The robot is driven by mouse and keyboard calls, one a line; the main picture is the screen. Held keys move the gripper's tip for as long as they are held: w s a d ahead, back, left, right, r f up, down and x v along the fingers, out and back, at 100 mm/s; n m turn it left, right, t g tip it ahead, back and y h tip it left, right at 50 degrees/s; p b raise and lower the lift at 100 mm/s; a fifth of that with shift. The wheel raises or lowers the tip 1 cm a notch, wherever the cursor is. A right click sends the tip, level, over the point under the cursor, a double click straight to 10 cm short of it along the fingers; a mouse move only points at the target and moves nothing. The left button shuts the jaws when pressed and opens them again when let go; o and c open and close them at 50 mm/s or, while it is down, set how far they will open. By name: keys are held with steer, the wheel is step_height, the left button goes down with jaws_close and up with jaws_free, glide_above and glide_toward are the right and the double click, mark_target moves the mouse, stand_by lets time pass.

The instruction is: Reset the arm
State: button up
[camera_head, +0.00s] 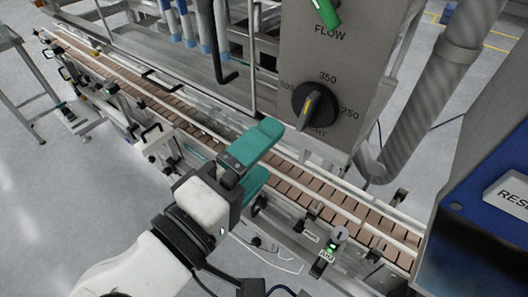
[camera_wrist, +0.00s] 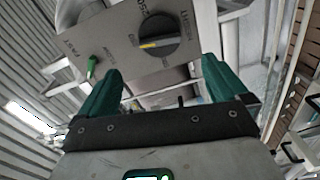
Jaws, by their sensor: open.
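My gripper (camera_head: 262,160) is at the centre of the head view, above the near side of the conveyor. Its two teal fingers are apart, with nothing seen between them. In the wrist view my gripper (camera_wrist: 165,88) shows its fingers spread, with the grey control panel (camera_wrist: 120,45) beyond them.
The conveyor (camera_head: 330,205) with brown slats runs diagonally beneath my gripper. A green FLOW lever (camera_head: 327,13) is on the panel. A blue box with a RESET label (camera_head: 510,195) stands at the right. A small green-lit switch (camera_head: 332,243) is on the conveyor's near side.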

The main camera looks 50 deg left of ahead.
stand_by(0.4)
steer(key=w+d+f+m+g+h, duration=0.45)
steer(key=w+d+f, duration=0.55)
steer(key=d+f, duration=0.35)
steer(key=w+d+f+m+g+h, duration=0.1)
steer(key=d+f+m+g, duration=0.1)
steer(key=d+f, duration=0.4)
steer(key=d+f+m+g+h, duration=0.1)
steer(key=d+f+m+g, duration=0.2)
steer(key=d, duration=0.6)
steer(key=s+d+f+m+g, duration=0.2)
steer(key=s+d+f, duration=0.1)
steer(key=d+f, duration=0.25)
steer(key=s+d+f+m+g, duration=0.2)
steer(key=s+d+f+m, duration=0.15)
steer(key=d, duration=0.35)
steer(key=s+d+f+m+g+y, duration=0.1)
steer(key=s+d+f+m, duration=0.1)
steer(key=s, duration=0.4)
steer(key=s+d+f+m+g+y, duration=0.1)
steer(key=s+d+f+m+g, duration=0.1)
steer(key=s+d, duration=0.3)
steer(key=shift+s+d+f, duration=0.25)
steer(key=shift+s+f, duration=0.15)
steer(key=shift+f, duration=0.3)
steer(key=shift+c, duration=0.2)
